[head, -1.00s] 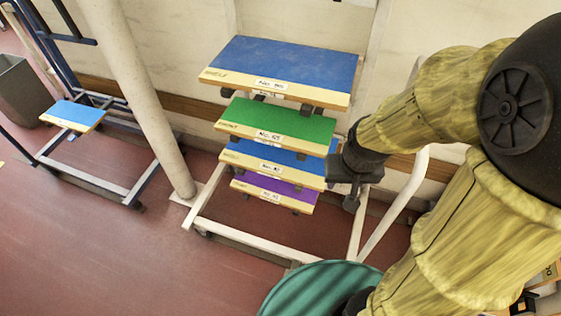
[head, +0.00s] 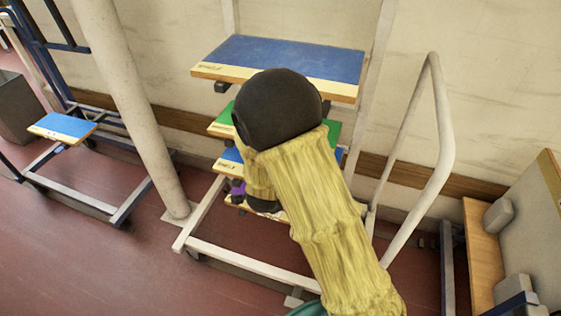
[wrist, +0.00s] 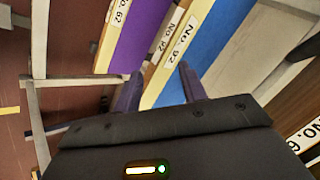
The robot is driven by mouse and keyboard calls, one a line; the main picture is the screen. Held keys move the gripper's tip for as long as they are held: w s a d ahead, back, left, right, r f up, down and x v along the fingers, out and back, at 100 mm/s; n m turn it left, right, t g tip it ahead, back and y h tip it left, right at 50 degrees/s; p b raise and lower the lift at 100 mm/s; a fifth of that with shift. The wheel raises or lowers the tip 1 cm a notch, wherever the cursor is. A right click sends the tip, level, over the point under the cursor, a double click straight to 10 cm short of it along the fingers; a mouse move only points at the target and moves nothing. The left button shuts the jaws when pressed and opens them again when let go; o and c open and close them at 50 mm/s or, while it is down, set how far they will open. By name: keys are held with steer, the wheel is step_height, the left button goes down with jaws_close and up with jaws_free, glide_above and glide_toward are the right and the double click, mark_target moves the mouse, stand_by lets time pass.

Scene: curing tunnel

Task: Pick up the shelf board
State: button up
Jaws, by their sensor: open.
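In the head view, a blue-and-cream board marked SHELF (head: 290,58) lies on top of the white rack. A lower blue board, also marked SHELF (head: 228,166), shows beneath the green board and is mostly covered by my arm. In the wrist view, a blue board with a cream edge strip labelled No. 92 (wrist: 220,45) runs diagonally ahead of my gripper. My gripper (wrist: 161,87) is open, its two fingers apart at the near end of that board's edge. I cannot tell whether they touch it.
A green board (head: 219,128) and a purple board (head: 237,189) share the white rack (head: 250,264); the purple board is close beside the left finger in the wrist view (wrist: 145,35). A slanted white post (head: 130,105) stands left, and a white rail (head: 440,150) right.

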steer(key=s+a+f+m+t+h, duration=0.6)
steer(key=a+m+t, duration=0.1)
steer(key=m, duration=0.2)
steer(key=shift+a+m+t, duration=0.25)
steer(key=shift+m+t, duration=0.15)
steer(key=b+x, duration=0.1)
steer(key=x, duration=1.1)
steer(key=shift+b, duration=0.4)
steer(key=shift+d+r, duration=0.1)
steer(key=shift+d, duration=0.05)
steer(key=shift+b+x, duration=0.6)
steer(key=shift+x, duration=2.05)
steer(key=shift+d+r, duration=0.15)
